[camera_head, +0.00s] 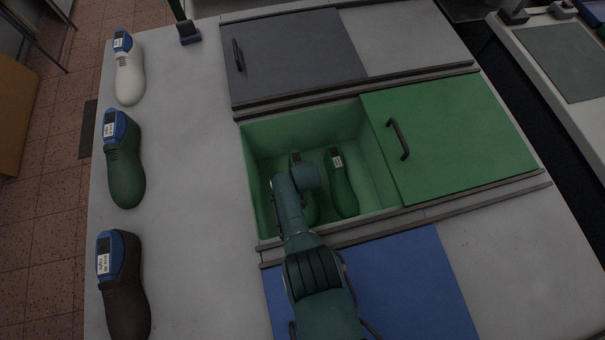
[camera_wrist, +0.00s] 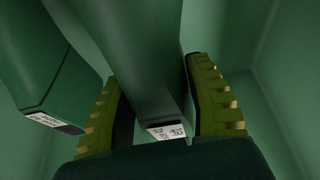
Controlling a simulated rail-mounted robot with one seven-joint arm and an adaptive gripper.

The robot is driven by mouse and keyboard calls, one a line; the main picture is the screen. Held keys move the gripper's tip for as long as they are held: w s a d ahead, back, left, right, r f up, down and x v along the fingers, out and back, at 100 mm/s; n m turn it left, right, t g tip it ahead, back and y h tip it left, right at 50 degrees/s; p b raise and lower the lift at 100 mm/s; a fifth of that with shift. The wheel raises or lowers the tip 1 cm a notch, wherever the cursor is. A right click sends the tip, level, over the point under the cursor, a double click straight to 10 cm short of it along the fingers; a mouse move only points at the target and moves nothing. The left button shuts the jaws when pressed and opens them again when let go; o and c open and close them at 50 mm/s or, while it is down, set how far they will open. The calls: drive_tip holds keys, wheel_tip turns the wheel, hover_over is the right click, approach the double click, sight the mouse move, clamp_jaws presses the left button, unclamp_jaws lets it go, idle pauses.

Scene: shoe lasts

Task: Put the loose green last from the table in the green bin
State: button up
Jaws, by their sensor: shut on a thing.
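The green bin (camera_head: 255,160) is open on its left side, with its green lid (camera_head: 460,135) slid to the right. My gripper (camera_wrist: 157,75) is down in the bin, shut on a green last (camera_wrist: 150,50) with a white label at its end. In the head view this last (camera_head: 312,208) is partly hidden by my arm. I cannot tell whether it touches the bin floor. A second green last (camera_head: 342,185) lies beside it in the bin and shows at the left in the wrist view (camera_wrist: 45,65). Another green last (camera_head: 125,165) with a blue top lies on the table at left.
A white last (camera_head: 129,75) and a dark brown last (camera_head: 123,295) lie on the table at left, above and below the green one. A grey lid (camera_head: 295,55) is behind the bin and a blue lid (camera_head: 400,285) in front.

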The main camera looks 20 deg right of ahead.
drive_tip(key=shift+w+f+b, duration=0.15)
drive_tip(key=shift+f+b, duration=0.75)
drive_tip(key=shift+f, duration=0.05)
drive_tip(key=shift+w+f+b, duration=0.1)
drive_tip(key=shift+f+b, duration=0.8)
drive_tip(key=o, duration=1.2)
drive_tip(key=shift+s, duration=0.1)
drive_tip(key=shift+r, duration=0.1)
drive_tip(key=p+v, duration=1.1)
drive_tip(key=p, duration=0.3)
drive_tip(key=shift+s+r+p, duration=0.2)
drive_tip(key=shift+r+p, duration=0.3)
drive_tip(key=shift+p, duration=0.25)
